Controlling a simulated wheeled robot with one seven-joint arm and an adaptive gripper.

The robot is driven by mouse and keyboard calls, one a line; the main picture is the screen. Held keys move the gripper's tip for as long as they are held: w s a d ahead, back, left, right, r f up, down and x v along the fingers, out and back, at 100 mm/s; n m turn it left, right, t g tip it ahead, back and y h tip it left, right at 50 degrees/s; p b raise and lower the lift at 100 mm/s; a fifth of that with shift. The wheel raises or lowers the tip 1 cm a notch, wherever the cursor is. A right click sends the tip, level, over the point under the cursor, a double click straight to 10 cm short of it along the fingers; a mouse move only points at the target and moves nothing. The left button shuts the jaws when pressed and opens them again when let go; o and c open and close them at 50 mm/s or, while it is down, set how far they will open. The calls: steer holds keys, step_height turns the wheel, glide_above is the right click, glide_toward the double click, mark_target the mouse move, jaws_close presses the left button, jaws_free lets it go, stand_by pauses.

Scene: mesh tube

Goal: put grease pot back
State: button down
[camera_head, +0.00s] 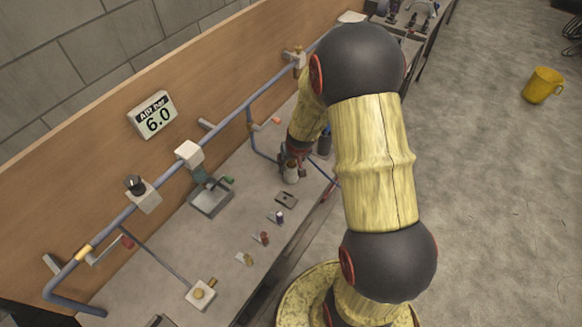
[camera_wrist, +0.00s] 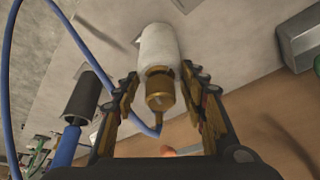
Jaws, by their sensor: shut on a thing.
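A pale, roughly cylindrical pot with a brass-coloured end, which I take as the grease pot (camera_wrist: 158,45), sits between my fingers in the wrist view. My gripper (camera_wrist: 160,95) is shut on it near the brass end. In the head view my gripper (camera_head: 292,160) is low over the far part of the bench, and the pot (camera_head: 290,175) shows just below it. I cannot tell whether the pot touches the bench. My arm hides part of the bench behind it.
A dark cylinder on a blue hose (camera_wrist: 85,95) is close beside my gripper. A blue pipe (camera_head: 235,115) runs along the wooden back panel (camera_head: 75,205). Small parts, including a dark flat piece (camera_head: 286,199), lie on the bench. A yellow mug (camera_head: 541,85) is on the floor at right.

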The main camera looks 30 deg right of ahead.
steer(key=shift+w+d+f, duration=0.1)
steer(key=shift+w+f, duration=0.15)
steer(key=shift+f, duration=0.05)
steer(key=shift+w+f+b, duration=0.1)
steer(key=shift+f+b, duration=0.6)
steer(key=shift+f, duration=0.9)
steer(key=shift+f, duration=0.1)
steer(key=c, duration=1.5)
jaws_free()
steer(key=shift+f, duration=0.1)
steer(key=o, duration=0.5)
